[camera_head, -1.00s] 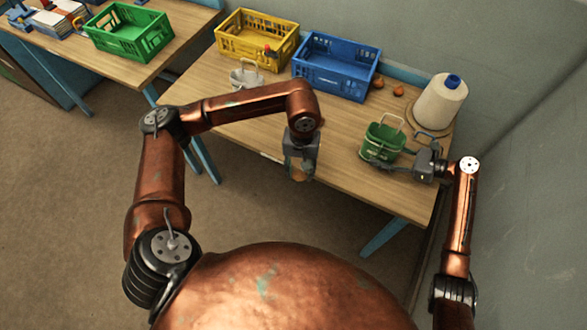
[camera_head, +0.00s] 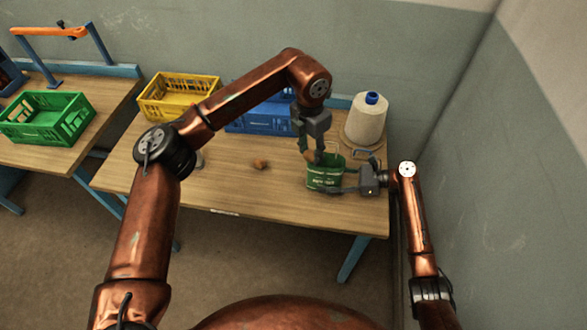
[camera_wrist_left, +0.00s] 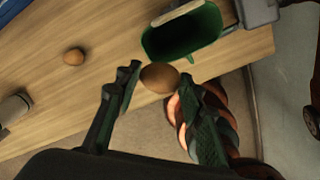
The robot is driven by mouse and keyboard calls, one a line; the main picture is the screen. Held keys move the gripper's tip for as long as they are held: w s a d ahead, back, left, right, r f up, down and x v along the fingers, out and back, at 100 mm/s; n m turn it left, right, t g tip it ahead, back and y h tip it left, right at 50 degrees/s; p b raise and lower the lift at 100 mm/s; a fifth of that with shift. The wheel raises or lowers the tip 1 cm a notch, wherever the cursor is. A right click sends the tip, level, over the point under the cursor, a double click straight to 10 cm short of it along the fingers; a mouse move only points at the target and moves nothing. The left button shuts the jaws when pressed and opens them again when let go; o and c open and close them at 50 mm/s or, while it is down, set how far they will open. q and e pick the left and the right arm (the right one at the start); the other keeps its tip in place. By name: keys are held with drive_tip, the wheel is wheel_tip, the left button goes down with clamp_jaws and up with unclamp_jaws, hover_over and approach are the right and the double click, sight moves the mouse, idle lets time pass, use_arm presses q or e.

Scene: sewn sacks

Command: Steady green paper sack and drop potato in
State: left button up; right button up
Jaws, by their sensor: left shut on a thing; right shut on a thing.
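The green paper sack (camera_head: 325,180) stands upright and open near the table's right end. My right gripper (camera_head: 346,187) is shut on its right side. My left gripper (camera_head: 309,153) is shut on a brown potato (camera_wrist_left: 159,77) and points down at the sack's left rim. In the left wrist view the potato sits between the fingertips, just beside the mouth of the sack (camera_wrist_left: 187,38). Whether the potato is over the opening or just outside it I cannot tell.
Another potato (camera_head: 260,164) lies on the bare middle of the table. Yellow (camera_head: 178,98) and blue (camera_head: 250,122) crates stand at the back; my left arm partly hides both. A thread cone (camera_head: 365,122) stands behind the sack. A green crate (camera_head: 46,118) is on the left table.

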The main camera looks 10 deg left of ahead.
use_arm(q)
drive_tip(key=w+d+r+n, duration=0.3)
drive_tip(key=d+r+n, duration=0.25)
drive_tip(key=n, duration=0.25)
approach(327, 155)
drive_tip(key=shift+s+d+f+y, duration=0.15)
drive_tip(key=shift+s+f, duration=0.3)
drive_tip(key=shift+s, duration=0.2)
drive_tip(key=shift+s+d+f+y, duration=0.1)
drive_tip(key=shift+s+f+y, duration=0.05)
drive_tip(key=shift+s+f, duration=0.45)
drive_tip(key=shift+f, duration=0.1)
idle(0.4)
drive_tip(key=shift+f, duration=2.05)
drive_tip(key=o, duration=1)
